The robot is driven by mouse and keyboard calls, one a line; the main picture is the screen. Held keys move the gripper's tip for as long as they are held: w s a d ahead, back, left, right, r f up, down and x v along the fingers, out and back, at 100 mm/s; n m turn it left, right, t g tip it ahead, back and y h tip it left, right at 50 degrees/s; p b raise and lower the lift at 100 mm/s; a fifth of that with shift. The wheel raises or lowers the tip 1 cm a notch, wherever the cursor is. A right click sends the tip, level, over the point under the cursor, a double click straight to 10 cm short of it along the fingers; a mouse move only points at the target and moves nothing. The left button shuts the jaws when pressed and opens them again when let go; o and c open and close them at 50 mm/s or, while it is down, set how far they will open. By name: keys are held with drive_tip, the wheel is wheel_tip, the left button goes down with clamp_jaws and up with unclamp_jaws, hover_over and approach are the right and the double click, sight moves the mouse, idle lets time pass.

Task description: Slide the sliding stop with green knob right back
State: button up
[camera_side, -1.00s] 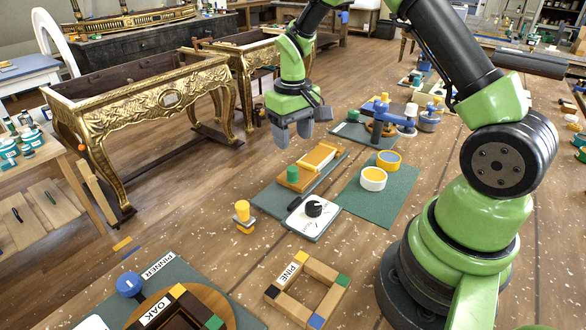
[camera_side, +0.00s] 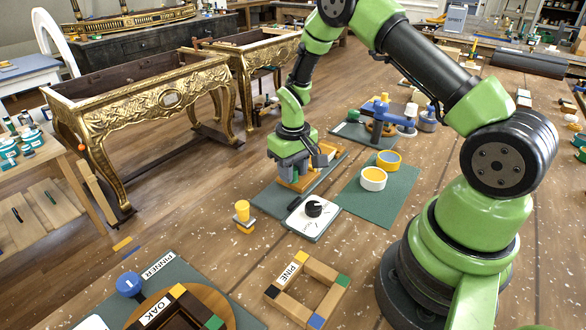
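Part of the stop's orange-wood block (camera_side: 304,184) shows beneath the fingers. The fixture stands on a dark grey-green base (camera_side: 265,196).
A white dial plate (camera_side: 322,223) with a black knob (camera_side: 314,208) lies just in front. A green mat (camera_side: 385,205) at right holds a white-and-yellow ring (camera_side: 373,178) and a blue-and-yellow ring (camera_side: 388,160). A yellow peg piece (camera_side: 243,216) stands at left.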

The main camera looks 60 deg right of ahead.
clamp_jaws()
drive_tip(key=shift+a, duration=1.75)
drive_tip(key=shift+o, duration=2.4)
unclamp_jaws()
wheel_tip(320, 180, up, 10)
drive_tip(key=shift+r, duration=0.1)
